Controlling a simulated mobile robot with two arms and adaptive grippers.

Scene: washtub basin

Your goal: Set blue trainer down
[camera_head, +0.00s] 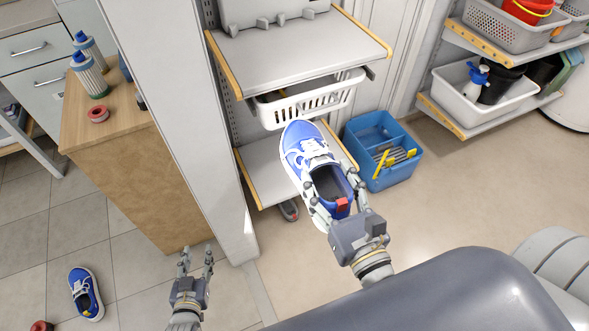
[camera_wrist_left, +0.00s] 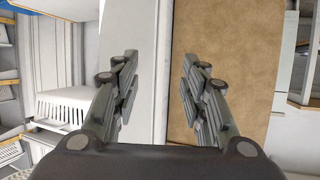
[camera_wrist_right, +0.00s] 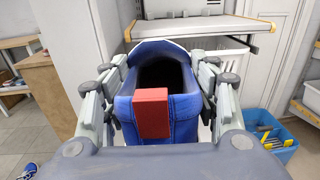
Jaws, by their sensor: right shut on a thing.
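A blue trainer (camera_head: 309,162) with white laces and a white sole is held in my right gripper (camera_head: 338,210). The fingers close on both sides of its heel, and its toe points away from me. In the right wrist view the trainer (camera_wrist_right: 165,85) shows its heel with a red tab, between the fingers. It is in the air in front of the shelves. A second blue trainer (camera_head: 86,293) lies on the tiled floor at the lower left. My left gripper (camera_head: 196,262) is empty, with its fingers apart; in the left wrist view nothing is between the fingers.
A shelf unit has a grey upper shelf (camera_head: 300,62), a white basket (camera_head: 312,100) and a lower shelf (camera_head: 262,165). A blue caddy (camera_head: 363,135) stands on the floor to its right. A wooden cabinet (camera_head: 120,150) stands at left. Floor is clear at right.

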